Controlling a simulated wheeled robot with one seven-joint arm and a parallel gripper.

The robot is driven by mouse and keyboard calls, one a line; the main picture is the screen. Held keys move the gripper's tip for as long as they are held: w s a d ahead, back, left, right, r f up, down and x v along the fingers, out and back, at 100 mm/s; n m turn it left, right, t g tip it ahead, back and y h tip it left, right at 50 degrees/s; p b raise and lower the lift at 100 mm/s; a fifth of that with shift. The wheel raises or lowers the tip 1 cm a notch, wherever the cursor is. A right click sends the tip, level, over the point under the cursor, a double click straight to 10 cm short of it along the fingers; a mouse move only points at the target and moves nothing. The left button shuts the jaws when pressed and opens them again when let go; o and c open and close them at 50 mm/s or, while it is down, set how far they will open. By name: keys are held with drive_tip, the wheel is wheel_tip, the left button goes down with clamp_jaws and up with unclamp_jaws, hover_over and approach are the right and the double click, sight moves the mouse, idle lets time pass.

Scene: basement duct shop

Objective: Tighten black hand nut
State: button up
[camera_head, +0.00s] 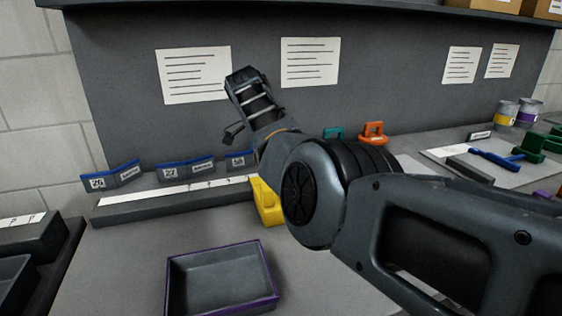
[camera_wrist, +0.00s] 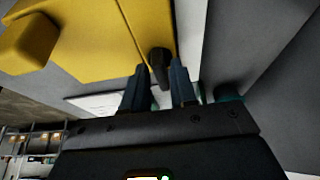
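The black hand nut (camera_wrist: 158,62) shows in the wrist view beside the right edge of a large yellow body (camera_wrist: 88,38). My gripper (camera_wrist: 160,72) has its two dark fingers apart, one on each side of the nut. The nut's sides lie very close to both fingers, and I cannot tell whether they touch. In the head view the yellow body (camera_head: 266,203) stands on the bench, partly hidden by my arm. The nut cannot be made out there.
An empty purple-rimmed tray (camera_head: 222,280) sits at the front of the bench. Blue-topped label cards (camera_head: 186,169) line a ledge at the back. An orange piece (camera_head: 373,132) and a teal piece (camera_head: 333,133) stand behind my arm. A blue hammer (camera_head: 495,157) lies on the right.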

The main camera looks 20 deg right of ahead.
drive_tip(key=shift+o, duration=0.6)
drive_tip(key=shift+f, duration=0.1)
drive_tip(key=shift+r, duration=0.2)
drive_tip(key=v, duration=0.7)
drive_tip(key=shift+a+r, duration=0.2)
drive_tip(key=shift+r, duration=0.05)
